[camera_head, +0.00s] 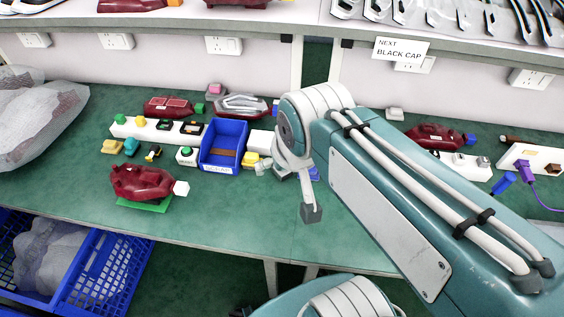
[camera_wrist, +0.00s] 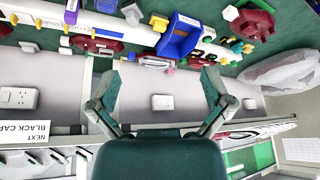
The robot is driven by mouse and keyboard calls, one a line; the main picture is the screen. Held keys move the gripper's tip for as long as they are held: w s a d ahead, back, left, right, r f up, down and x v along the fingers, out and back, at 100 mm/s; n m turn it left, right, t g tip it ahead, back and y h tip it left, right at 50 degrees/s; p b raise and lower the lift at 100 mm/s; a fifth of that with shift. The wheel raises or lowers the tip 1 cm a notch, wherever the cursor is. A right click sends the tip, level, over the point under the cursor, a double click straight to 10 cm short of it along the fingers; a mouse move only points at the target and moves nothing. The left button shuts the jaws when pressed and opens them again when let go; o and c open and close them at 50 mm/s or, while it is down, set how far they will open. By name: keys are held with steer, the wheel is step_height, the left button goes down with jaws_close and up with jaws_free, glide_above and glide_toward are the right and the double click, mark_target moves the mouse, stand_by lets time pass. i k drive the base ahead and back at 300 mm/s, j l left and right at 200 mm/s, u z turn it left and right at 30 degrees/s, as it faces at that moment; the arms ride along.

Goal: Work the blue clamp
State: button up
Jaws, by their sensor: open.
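I cannot tell for certain which part is the blue clamp. A blue piece (camera_head: 503,184) stands at the far right of the bench in the head view, beside a purple one. Another blue-violet piece (camera_head: 314,174) shows partly behind my arm. In the wrist view my gripper (camera_wrist: 160,78) is open, its two fingers wide apart with nothing between them. It points toward the bench's rear edge, apart from the parts. In the head view my arm hides much of the gripper and the bench behind it.
A blue bin (camera_head: 222,143) stands mid-left among fixtures. A shelf (camera_head: 140,21) overhangs the back. The front-left bench (camera_head: 230,215) is clear.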

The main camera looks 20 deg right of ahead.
mark_target(509, 177)
steer(key=k+l+z, duration=0.1)
steer(key=k+z, duration=0.2)
steer(key=k, duration=0.35)
steer(key=z, duration=1.5)
steer(key=i+z, duration=0.15)
steer(key=z, duration=0.2)
steer(key=j+z, duration=0.2)
steer(key=j, duration=0.15)
steer(key=i, duration=0.05)
